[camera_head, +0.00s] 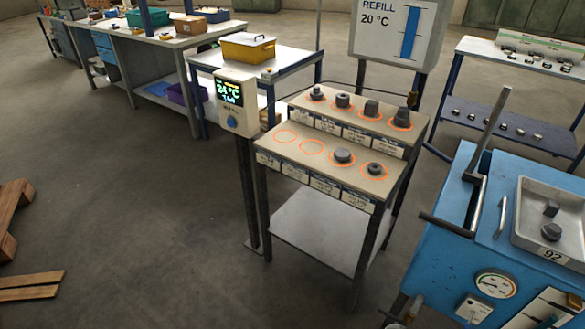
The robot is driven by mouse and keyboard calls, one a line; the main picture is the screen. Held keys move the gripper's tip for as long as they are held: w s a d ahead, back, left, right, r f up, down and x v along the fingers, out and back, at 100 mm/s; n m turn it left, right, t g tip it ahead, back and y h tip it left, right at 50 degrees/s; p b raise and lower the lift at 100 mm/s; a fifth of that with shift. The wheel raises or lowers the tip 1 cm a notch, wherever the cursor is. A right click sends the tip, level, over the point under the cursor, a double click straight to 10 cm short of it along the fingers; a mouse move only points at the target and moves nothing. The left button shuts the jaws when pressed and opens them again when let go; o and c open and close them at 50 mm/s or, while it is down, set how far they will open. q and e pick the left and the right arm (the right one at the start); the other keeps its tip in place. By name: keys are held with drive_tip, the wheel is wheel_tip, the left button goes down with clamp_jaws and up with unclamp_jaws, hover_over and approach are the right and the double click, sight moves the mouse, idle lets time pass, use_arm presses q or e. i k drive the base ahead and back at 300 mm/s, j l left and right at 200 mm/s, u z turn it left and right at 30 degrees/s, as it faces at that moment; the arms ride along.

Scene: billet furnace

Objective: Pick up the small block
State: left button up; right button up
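Several small dark metal pieces stand on a two-tier stand (300,160). On the upper tier are a knobbed piece (317,94), a low round piece (343,100), a taller block-like piece (371,108) and a stepped piece (402,117). On the lower tier are two low pieces, one (344,156) left of the other (376,169). A small dark block (551,208) and a rounder dark piece (551,231) lie in a grey tray (522,229) at the right. I cannot tell which piece is the task's small block. Neither gripper is in view.
Orange rings mark the stand; two lower-left rings are empty. A post display (231,105) reads about 24 °C. The tray sits on a blue machine (440,250) with a lever (487,135). A wooden pallet (12,215) lies far left. Floor (160,220) left of the stand is clear.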

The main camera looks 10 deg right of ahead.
sight(551, 208)
drive_tip(key=z, duration=1.85)
drive_tip(key=i+l, duration=0.15)
drive_tip(key=l, duration=0.25)
drive_tip(key=i+l+u, duration=0.1)
drive_tip(key=l, duration=0.3)
drive_tip(key=i+l, duration=0.2)
drive_tip(key=l, duration=0.2)
drive_tip(key=i+l, duration=0.15)
drive_tip(key=l, duration=0.25)
drive_tip(key=u, duration=0.05)
